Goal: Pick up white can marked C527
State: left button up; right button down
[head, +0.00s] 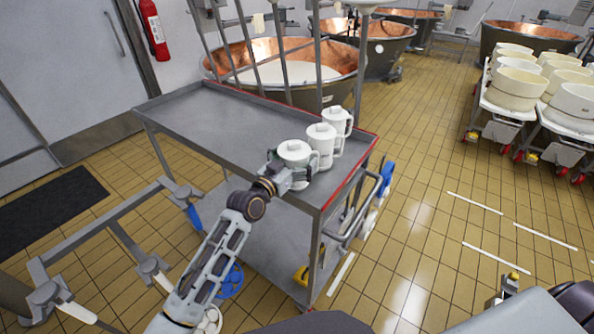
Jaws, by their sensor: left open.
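The nearest can (296,153) is at my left gripper (288,172). The middle can (321,139) and the far can (338,121) stand behind it. No marking such as C527 is legible on any can. My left gripper is open, with its fingers at the lower front of the nearest can; whether they touch it is unclear. My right gripper (508,290) shows only partly at the lower right, and its jaws cannot be made out.
The cart has a raised rim, a lower shelf and upright poles at the back. Copper vats (285,65) stand behind it. Trolleys with white tubs (515,88) stand at the right. A metal frame (105,225) is at the left.

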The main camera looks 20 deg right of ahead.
pick_arm(q)
jog(key=c, duration=1.2)
jog(key=shift+r, duration=0.15)
jog(key=shift+r, duration=4.95)
